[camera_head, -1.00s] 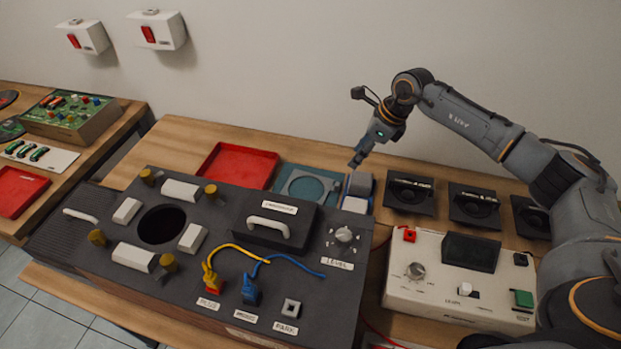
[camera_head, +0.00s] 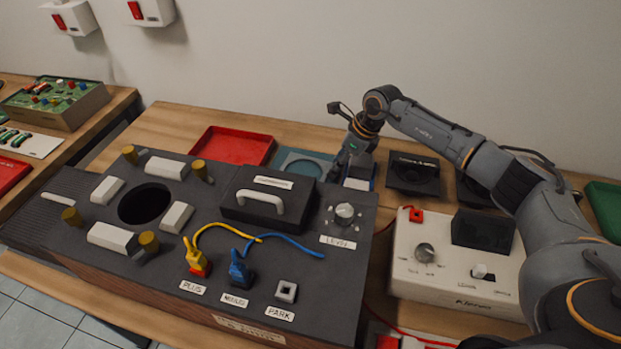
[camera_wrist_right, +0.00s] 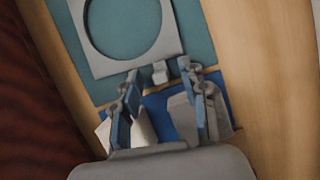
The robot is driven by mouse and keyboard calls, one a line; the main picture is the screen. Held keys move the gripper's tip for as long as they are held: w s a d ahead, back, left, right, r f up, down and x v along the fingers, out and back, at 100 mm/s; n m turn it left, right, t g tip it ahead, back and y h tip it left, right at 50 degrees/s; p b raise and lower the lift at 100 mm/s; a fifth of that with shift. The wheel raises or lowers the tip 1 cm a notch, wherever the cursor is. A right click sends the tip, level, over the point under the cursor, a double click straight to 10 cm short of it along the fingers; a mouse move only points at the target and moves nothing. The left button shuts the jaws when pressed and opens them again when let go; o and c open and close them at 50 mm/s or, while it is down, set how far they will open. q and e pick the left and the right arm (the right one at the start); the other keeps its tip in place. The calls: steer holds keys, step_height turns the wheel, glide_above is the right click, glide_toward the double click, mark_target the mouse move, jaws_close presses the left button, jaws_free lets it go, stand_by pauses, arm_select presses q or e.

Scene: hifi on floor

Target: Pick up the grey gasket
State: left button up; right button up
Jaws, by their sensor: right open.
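The grey gasket (camera_wrist_right: 102,68) is a flat, square-cornered plate with a large round hole and a small tab on its near edge. It lies on a teal mat (camera_wrist_right: 200,50). In the head view the mat (camera_head: 278,157) is behind the dark speaker-like box, partly hidden by it. My right gripper (camera_wrist_right: 160,84) is open and empty. In the wrist view its fingertips are near the gasket's tab edge, one on each side of the tab, with no clear contact. In the head view the right gripper (camera_head: 338,170) is low at the mat's right end. My left gripper is not in view.
The dark box (camera_head: 325,280) with knobs, a handle and cables stands in front of the mat. A red tray (camera_head: 232,147) is left of it. A blue pad with pale blocks lies under my right gripper. A black speaker panel (camera_head: 414,180) and a white control box (camera_head: 455,285) are to the right.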

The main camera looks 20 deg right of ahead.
steer(key=shift+w+f, duration=0.1)
steer(key=shift+f, duration=0.05)
jaws_close()
step_height(320, 180, up, 11)
stand_by(0.6)
steer(key=shift+a, duration=0.1)
